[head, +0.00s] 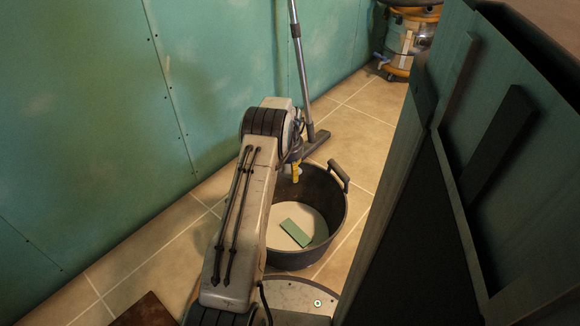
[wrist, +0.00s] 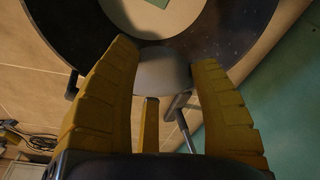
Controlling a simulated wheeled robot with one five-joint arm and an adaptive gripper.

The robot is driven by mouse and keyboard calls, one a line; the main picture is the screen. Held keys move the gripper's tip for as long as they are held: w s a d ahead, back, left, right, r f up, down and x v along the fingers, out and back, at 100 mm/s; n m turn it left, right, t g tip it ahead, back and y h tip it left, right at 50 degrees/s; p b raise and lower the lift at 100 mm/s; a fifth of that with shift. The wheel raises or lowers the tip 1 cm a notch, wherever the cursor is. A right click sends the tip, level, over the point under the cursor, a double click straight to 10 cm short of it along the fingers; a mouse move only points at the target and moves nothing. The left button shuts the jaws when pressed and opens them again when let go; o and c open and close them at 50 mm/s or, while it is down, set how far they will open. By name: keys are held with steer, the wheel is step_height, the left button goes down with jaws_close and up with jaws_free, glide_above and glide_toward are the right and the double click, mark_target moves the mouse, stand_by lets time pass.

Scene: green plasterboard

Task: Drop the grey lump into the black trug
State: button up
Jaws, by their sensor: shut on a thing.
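The black trug (head: 342,222) stands on the tiled floor in the head view, with a pale bottom inside it. It also shows in the wrist view (wrist: 243,30), filling the top. My gripper (wrist: 165,56) has its yellow fingers on both sides of the grey lump (wrist: 163,74), shut on it. In the wrist view the lump overlaps the trug's near wall and rim. In the head view my arm hides most of the gripper; a bit of yellow shows over the trug's back part. The lump's height above the trug is hard to tell.
A green offcut (head: 297,232) lies on the trug's bottom. A vacuum tube with floor head (head: 312,145) stands behind. A vacuum cleaner (head: 409,38) is at the back. Green plasterboard (head: 90,110) lines the left; a dark greenish structure (head: 480,170) blocks the right.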

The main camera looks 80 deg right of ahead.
mark_target(289, 172)
steer(key=shift+f, duration=0.1)
steer(key=o, duration=1.3)
steer(key=r, duration=0.4)
steer(key=a+r, duration=0.1)
steer(key=r, duration=0.7)
steer(key=shift+a, duration=0.4)
steer(key=shift+f, duration=0.1)
